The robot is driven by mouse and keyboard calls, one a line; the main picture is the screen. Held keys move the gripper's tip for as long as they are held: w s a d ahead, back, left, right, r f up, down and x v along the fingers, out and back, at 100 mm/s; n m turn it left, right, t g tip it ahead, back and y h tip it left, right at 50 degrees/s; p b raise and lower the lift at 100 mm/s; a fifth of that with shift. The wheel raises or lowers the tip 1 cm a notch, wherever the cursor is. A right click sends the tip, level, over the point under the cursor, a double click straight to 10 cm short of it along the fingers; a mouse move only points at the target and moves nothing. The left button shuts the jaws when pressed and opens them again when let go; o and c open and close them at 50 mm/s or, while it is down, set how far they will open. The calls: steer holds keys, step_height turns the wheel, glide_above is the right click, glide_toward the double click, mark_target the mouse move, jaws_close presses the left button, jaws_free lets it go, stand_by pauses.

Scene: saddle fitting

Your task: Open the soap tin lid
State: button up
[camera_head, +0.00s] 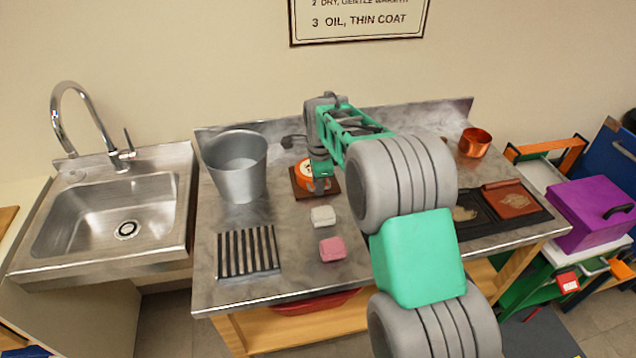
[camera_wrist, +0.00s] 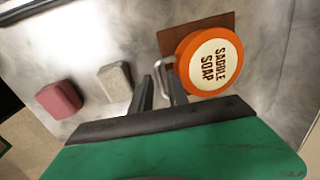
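The soap tin (camera_head: 304,172) is a round orange tin with a cream label on top. It sits on a brown square mat (camera_head: 329,189) near the back of the metal counter. In the wrist view the tin (camera_wrist: 209,64) reads "SADDLE SOAP", and a metal loop handle (camera_wrist: 166,72) stands at its left edge. The lid looks closed. My gripper (camera_wrist: 158,80) has its two dark fingers apart, with the tips close to the handle. I cannot tell whether a finger touches it. In the head view my gripper (camera_head: 322,184) partly covers the tin.
A white block (camera_head: 323,216) and a pink block (camera_head: 333,249) lie in front of the mat. A metal bucket (camera_head: 237,168) and a slatted rack (camera_head: 248,252) stand to the left. A copper pot (camera_head: 474,142) is at the back right.

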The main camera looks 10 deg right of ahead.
jaws_close()
stand_by(1.1)
